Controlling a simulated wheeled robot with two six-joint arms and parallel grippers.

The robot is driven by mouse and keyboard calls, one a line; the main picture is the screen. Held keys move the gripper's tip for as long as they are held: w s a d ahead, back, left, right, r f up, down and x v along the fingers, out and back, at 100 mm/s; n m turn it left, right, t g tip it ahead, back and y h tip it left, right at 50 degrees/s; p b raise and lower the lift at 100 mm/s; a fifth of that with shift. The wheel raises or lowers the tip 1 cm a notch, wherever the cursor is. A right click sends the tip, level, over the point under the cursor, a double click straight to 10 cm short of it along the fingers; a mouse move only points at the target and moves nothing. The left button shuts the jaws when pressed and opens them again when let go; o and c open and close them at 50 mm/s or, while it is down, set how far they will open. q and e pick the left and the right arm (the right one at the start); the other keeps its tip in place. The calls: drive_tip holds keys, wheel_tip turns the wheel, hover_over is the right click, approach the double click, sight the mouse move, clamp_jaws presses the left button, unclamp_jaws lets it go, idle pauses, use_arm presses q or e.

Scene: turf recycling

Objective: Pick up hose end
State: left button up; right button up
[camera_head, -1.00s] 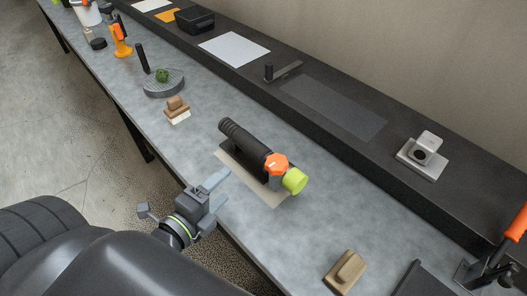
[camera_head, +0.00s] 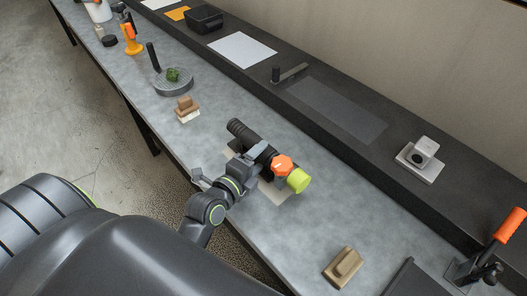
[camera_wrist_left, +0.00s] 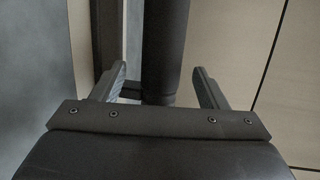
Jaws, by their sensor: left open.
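The hose piece is a dark cylinder with a ribbed end (camera_head: 240,129), an orange knob (camera_head: 282,165) and a lime-green end (camera_head: 298,181). It lies on a beige mat (camera_head: 273,193) on the bench. My left gripper (camera_head: 252,152) reaches over the near side of the dark cylinder, between its ribbed end and the orange knob. In the left wrist view its two fingers (camera_wrist_left: 159,77) are apart, with the dark cylinder (camera_wrist_left: 166,45) between them. Gaps show on both sides of the cylinder. The gripper covers part of the cylinder in the head view. My right gripper is out of view.
A wooden block (camera_head: 344,267) sits on the bench at the lower right. A brush-like block (camera_head: 187,109) and a round grey disc (camera_head: 174,82) lie to the left. An orange-handled clamp (camera_head: 510,226) stands at the far right. A raised dark ledge (camera_head: 330,75) runs along the back.

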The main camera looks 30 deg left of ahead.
sight(261, 157)
use_arm(q)
drive_tip(key=shift+p+x, duration=0.65)
drive_tip(key=shift+x, duration=1.3)
drive_tip(key=shift+d, duration=0.1)
drive_tip(key=shift+r, duration=0.1)
drive_tip(key=c, duration=1.4)
